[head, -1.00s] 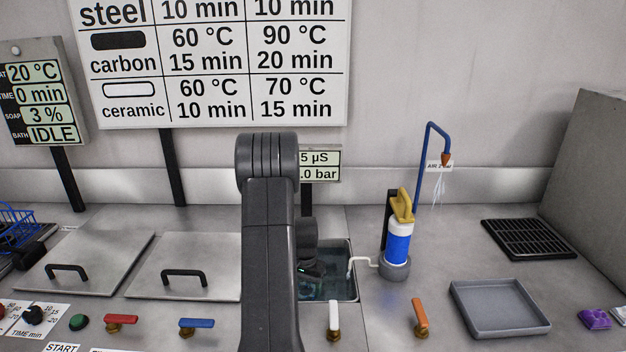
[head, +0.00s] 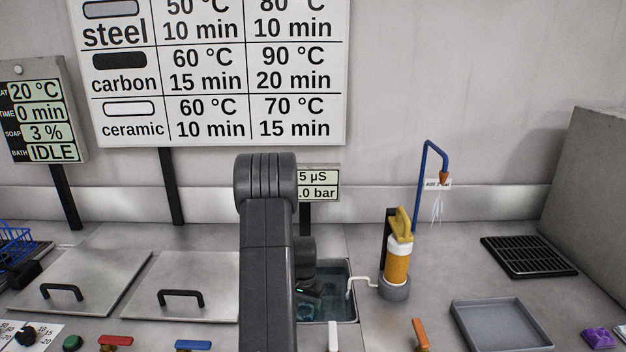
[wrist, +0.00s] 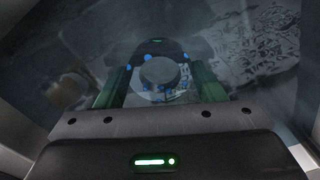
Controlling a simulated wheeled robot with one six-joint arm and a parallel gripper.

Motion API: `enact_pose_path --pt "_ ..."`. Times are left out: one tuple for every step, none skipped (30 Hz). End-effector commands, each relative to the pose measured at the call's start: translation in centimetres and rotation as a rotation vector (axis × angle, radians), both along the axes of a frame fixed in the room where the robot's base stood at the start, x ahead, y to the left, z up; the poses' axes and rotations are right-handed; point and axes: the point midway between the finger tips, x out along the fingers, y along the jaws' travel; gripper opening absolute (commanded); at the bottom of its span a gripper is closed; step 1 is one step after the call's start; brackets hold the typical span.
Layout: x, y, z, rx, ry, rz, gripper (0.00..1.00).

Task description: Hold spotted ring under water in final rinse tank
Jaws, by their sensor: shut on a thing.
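In the wrist view my gripper (wrist: 160,86) has its green fingers closed on the ring (wrist: 165,96), which carries several blue spots. A round grey patch shows at its middle, and its outline is hard to make out against reflections. In the head view the rinse tank (head: 344,280) is partly hidden behind my arm, and water shows inside it. My wrist reaches down into the tank opening. The fingers and ring are hidden in the head view, and I cannot tell how deep the ring is.
A white-handled valve (head: 333,335) stands in front of the tank. An orange-banded cartridge (head: 397,262) with a thin spout stands to its right. Two lidded baths (head: 195,288) lie left. A grey tray (head: 500,325) and black grate (head: 528,256) lie right. The display (head: 319,185) reads 5 µS.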

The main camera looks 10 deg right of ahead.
Motion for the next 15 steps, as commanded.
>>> enact_pose_path --pt "0.0 0.0 0.1 -0.001 -0.001 0.0 0.3" --pt "0.0 0.0 0.1 -0.001 -0.001 0.0 0.3" --pt "0.0 0.0 0.1 -0.001 -0.001 0.0 0.3" --pt "0.0 0.0 0.1 -0.001 -0.001 0.0 0.3" --pt "0.0 0.0 0.1 -0.001 -0.001 0.0 0.3" --pt "0.0 0.0 0.1 -0.001 -0.001 0.0 0.3" --pt "0.0 0.0 0.2 -0.001 -0.001 0.0 0.3" --pt "0.0 0.0 0.3 -0.001 -0.001 0.0 0.3" --pt "0.0 0.0 0.7 0.0 -0.001 0.0 0.3" --pt "0.1 0.0 0.9 0.0 -0.002 0.0 0.3" --pt "0.1 0.0 1.3 0.0 -0.002 0.0 0.3" --pt "0.1 0.0 1.7 0.0 -0.002 0.0 0.3" --pt "0.1 0.0 2.0 0.0 -0.002 0.0 0.3" --pt "0.1 0.0 2.4 -0.001 -0.003 0.0 0.3" --pt "0.1 0.0 2.8 -0.001 -0.003 0.0 0.3"
